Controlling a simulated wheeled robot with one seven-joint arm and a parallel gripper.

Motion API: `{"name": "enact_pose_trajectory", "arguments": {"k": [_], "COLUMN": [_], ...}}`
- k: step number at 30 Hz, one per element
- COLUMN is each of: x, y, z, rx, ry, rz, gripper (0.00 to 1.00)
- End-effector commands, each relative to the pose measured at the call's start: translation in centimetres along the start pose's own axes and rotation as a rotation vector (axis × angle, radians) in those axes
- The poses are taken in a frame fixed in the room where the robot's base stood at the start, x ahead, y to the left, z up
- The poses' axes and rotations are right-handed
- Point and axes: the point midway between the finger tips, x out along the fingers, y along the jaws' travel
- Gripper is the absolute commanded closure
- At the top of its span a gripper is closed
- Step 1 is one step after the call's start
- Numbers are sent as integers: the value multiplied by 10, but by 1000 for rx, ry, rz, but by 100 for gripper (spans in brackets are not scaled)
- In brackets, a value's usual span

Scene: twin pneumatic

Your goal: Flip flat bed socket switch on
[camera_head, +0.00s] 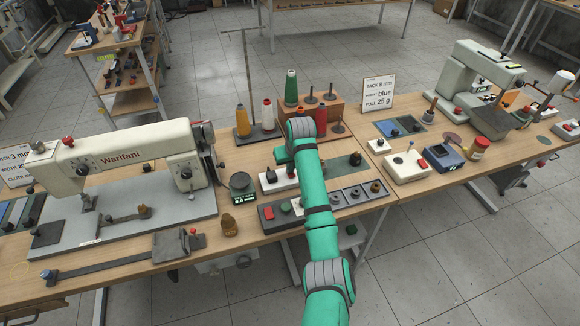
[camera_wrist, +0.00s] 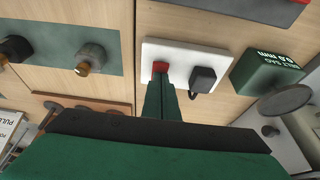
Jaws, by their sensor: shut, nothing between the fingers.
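The flat bed socket is a white box (camera_wrist: 185,66) on the wooden table in the wrist view. It carries a red switch (camera_wrist: 160,67) on its left and a black plug (camera_wrist: 203,79) with a cord on its right. The switch's on or off position cannot be told. My gripper (camera_wrist: 162,79) is shut and empty. Its green fingertips are right at the red switch and cover its lower part; whether they touch cannot be told. In the head view the white socket (camera_head: 278,181) lies beside my green arm, which hides part of it.
The flat bed sewing machine (camera_head: 125,160) stands left in the head view. A green display box (camera_wrist: 267,72) is close to the socket. A dark strip with buttons and knobs (camera_head: 345,197) lies along the table's front. A thread stand (camera_head: 243,127) is behind.

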Motion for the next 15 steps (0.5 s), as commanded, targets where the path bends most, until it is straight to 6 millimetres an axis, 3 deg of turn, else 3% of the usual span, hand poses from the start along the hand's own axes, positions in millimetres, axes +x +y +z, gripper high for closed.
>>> {"name": "enact_pose_trajectory", "arguments": {"k": [8, 15], "x": [-2, -32], "y": [0, -1], "z": [0, -12], "rx": [0, -2], "ry": [-1, 3], "rz": [0, 1], "gripper": [100, 100]}}
